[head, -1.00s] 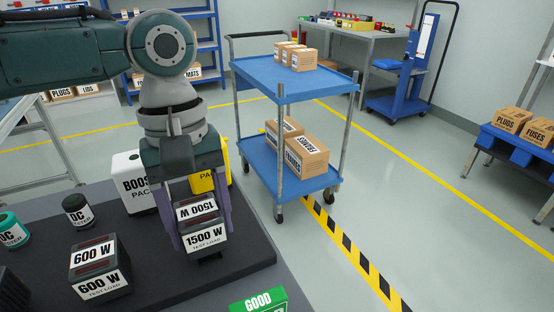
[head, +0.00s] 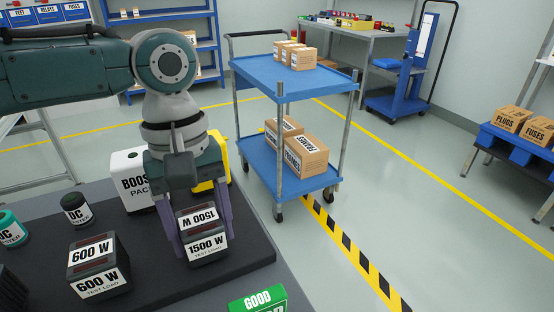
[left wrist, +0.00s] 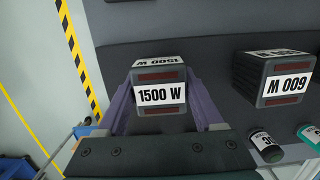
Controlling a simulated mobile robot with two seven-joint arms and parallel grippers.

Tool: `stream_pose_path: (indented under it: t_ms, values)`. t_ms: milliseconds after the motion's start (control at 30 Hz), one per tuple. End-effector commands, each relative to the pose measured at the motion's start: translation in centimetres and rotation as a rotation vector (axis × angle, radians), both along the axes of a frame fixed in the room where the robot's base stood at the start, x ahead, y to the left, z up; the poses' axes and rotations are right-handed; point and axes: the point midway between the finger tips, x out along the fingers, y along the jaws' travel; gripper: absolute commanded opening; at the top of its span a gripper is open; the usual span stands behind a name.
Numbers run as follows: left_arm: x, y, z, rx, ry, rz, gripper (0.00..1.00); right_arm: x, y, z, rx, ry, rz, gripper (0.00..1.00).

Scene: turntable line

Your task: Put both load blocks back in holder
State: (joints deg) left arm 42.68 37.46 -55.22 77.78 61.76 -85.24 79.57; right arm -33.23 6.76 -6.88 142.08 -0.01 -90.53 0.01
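The 1500 W load block (head: 206,247) is a dark block with white labels, near the front right of a dark board (head: 245,252). My left gripper (head: 200,232) points down with its purple fingers on both sides of this block, shut on it. The block's base is at or very near the board; contact is unclear. In the left wrist view the block (left wrist: 160,95) sits between the fingers. The 600 W load block (head: 100,265) stands upright on the board to the left; it also shows in the left wrist view (left wrist: 285,85). No holder can be clearly told apart. My right gripper is out of view.
A white booster pack (head: 128,180) and a yellow pack (head: 217,160) stand behind the gripper. Dark (head: 76,210) and green (head: 12,230) round testers are at the left. A green box (head: 258,302) is at the front. A blue cart (head: 265,75) stands beyond.

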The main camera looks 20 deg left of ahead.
Motion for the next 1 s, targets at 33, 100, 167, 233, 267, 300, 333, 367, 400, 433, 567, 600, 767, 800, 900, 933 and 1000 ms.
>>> stream_pose_path:
  t_ms: [33, 100, 167, 233, 267, 300, 333, 367, 400, 433, 567, 600, 767, 800, 900, 933, 1000]
  values:
    - [0.1, 0.0, 0.1, -0.001, -0.002, 0.000, 0.74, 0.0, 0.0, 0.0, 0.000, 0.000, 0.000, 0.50]
    - [0.0, 0.0, 0.1, -0.001, -0.002, 0.000, 0.82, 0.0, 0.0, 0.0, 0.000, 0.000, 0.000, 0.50]
    - [0.0, 0.0, 0.1, -0.001, -0.001, 0.000, 0.89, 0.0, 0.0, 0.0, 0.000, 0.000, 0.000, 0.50]
    - [0.0, 0.0, 0.1, -0.001, -0.001, 0.000, 0.96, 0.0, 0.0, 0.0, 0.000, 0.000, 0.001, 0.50]
    - [0.0, 0.0, 0.1, -0.001, -0.001, 0.000, 1.00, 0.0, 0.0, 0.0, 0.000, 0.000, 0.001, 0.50]
    - [0.0, 0.0, 0.1, -0.001, -0.001, 0.000, 1.00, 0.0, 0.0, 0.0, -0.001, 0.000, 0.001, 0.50]
    - [0.0, 0.0, 0.1, -0.001, -0.001, 0.000, 1.00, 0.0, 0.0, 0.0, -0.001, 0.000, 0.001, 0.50]
    - [0.0, 0.0, 0.1, -0.001, -0.001, 0.000, 1.00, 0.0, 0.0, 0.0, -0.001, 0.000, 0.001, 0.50]
    - [0.0, 0.0, 0.1, -0.001, -0.001, 0.000, 1.00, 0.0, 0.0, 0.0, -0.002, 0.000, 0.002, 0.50]
    - [0.0, 0.0, 0.1, -0.001, -0.001, 0.000, 1.00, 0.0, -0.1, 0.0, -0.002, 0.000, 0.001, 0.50]
    - [0.0, 0.1, 0.4, 0.000, 0.000, 0.000, 1.00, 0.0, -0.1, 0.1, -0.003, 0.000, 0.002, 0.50]
    - [0.1, 0.1, 0.8, -0.001, -0.001, 0.000, 1.00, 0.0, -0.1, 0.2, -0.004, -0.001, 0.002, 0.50]
    - [0.4, 0.3, 3.8, -0.001, -0.005, -0.001, 1.00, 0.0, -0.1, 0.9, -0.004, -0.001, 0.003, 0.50]
    - [0.5, 0.4, 4.6, -0.001, -0.005, -0.001, 1.00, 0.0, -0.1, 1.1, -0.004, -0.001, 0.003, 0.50]
    - [0.6, 0.6, 6.7, -0.001, -0.004, 0.000, 1.00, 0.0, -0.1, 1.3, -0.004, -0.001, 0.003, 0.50]
    - [0.7, 0.7, 7.2, -0.001, -0.004, 0.000, 1.00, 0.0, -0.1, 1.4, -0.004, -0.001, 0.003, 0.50]
    - [0.7, 0.8, 8.3, 0.000, -0.004, -0.001, 1.00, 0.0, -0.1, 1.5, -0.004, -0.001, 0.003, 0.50]
